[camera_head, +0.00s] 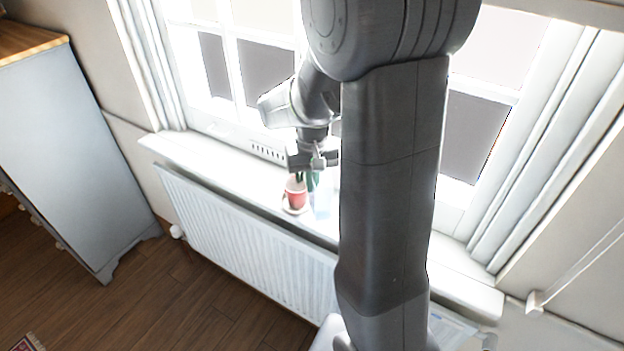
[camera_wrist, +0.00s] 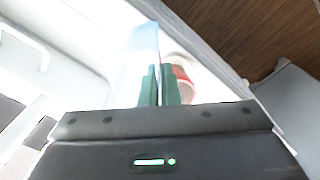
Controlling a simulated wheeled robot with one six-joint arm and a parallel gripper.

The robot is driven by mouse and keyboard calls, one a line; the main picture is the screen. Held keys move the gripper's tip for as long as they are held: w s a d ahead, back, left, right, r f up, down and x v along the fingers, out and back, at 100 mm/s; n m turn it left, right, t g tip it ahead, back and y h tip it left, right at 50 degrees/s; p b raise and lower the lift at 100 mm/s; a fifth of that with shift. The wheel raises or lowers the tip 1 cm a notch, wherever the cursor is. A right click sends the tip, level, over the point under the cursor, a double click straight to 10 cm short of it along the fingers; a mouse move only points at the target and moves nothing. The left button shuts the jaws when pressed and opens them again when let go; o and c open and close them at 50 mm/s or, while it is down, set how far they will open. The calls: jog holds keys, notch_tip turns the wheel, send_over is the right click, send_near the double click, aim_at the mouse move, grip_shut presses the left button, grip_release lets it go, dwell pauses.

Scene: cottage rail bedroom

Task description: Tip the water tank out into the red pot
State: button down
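The red pot (camera_head: 296,193) stands on a small saucer (camera_head: 294,209) on the white windowsill; in the wrist view part of the pot (camera_wrist: 181,76) shows beside the right finger. The water tank (camera_head: 322,205) is pale blue and see-through, just right of the pot and looking about upright. In the wrist view the tank (camera_wrist: 141,44) lies in line with my fingers. My gripper (camera_head: 308,180) points down, its green fingers (camera_wrist: 160,85) close together with a narrow gap, seemingly shut on the tank's edge. Glare hides the exact contact and any water inside.
The windowsill (camera_head: 205,163) runs under a bright window, above a white radiator (camera_head: 235,240). A grey-blue cabinet (camera_head: 65,150) with a wooden top stands at the left. The wooden floor (camera_head: 170,290) is clear in front. My arm hides the middle of the sill.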

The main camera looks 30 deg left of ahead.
dwell(0.3)
jog(key=shift+a+f+h+p, duration=0.8)
jog(key=shift+a+h+p, duration=0.15)
jog(key=shift+h, duration=0.25)
jog(key=shift+a+f+h+p, duration=0.25)
jog(key=shift+a+h+p, duration=0.55)
jog(key=shift+h+p, duration=0.45)
jog(key=shift+w+a+f+g+h, duration=0.1)
jog(key=shift+a+g+h, duration=0.05)
jog(key=shift+a+h, duration=0.3)
jog(key=shift+w+a+f+g+h, duration=0.1)
jog(key=shift+a+g+h, duration=0.05)
jog(key=shift+a+h, duration=0.3)
